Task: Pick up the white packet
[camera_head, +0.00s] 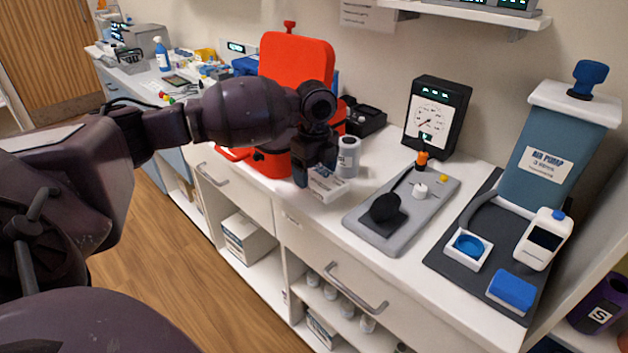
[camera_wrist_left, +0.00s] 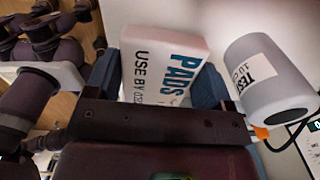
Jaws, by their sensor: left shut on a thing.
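The white packet (camera_head: 328,184) has blue and black print and is at the front edge of the white counter, in front of the red case. In the left wrist view the packet (camera_wrist_left: 162,62) shows the words "PADS" and "USE BY" and lies between the two blue fingers. My left gripper (camera_head: 318,178) is shut on the packet, coming down from above it. Whether the packet touches the counter is hard to tell. My right gripper is not in view.
A grey cylinder labelled "TEST" (camera_wrist_left: 268,85) stands right beside the packet; it also shows in the head view (camera_head: 348,157). The red case (camera_head: 297,62) stands behind. A grey tray (camera_head: 370,222) with a black bulb and a dark mat (camera_head: 452,252) with an air pump lie to the right.

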